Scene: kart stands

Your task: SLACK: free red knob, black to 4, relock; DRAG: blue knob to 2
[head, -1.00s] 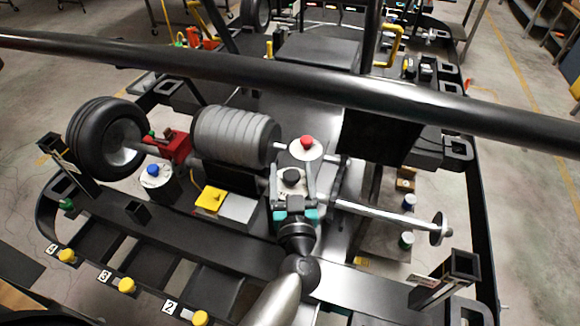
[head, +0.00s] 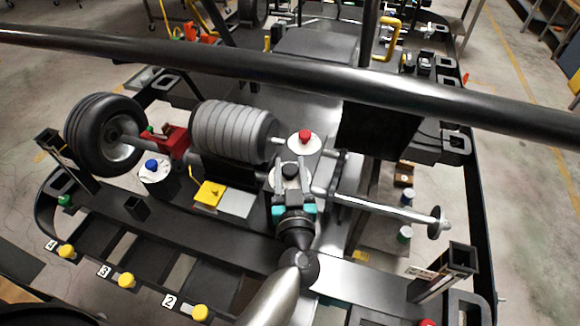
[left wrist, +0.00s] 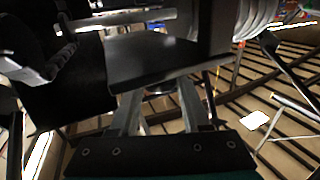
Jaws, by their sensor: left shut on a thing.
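The red knob (head: 305,135) stands on a round white dial plate (head: 303,147) near the middle of the head view. The black knob (head: 290,171) is just below and left of it, between the fingertips of my left gripper (head: 290,180). The gripper is shut on the black knob. Its jaws and wrist cover most of the plate around it. The blue knob (head: 152,165) sits on a white dial on a dark round base at the left. The dial marks are too small to read. In the left wrist view the two fingers (left wrist: 160,105) reach in under a dark block. My right gripper is not in view.
A thick dark bar (head: 300,80) crosses above the kart. A grey ribbed roller (head: 232,132) and a tyre (head: 105,135) lie to the left. A silver shaft (head: 375,205) runs right of my gripper. Yellow knobs (head: 126,280) line the front rail.

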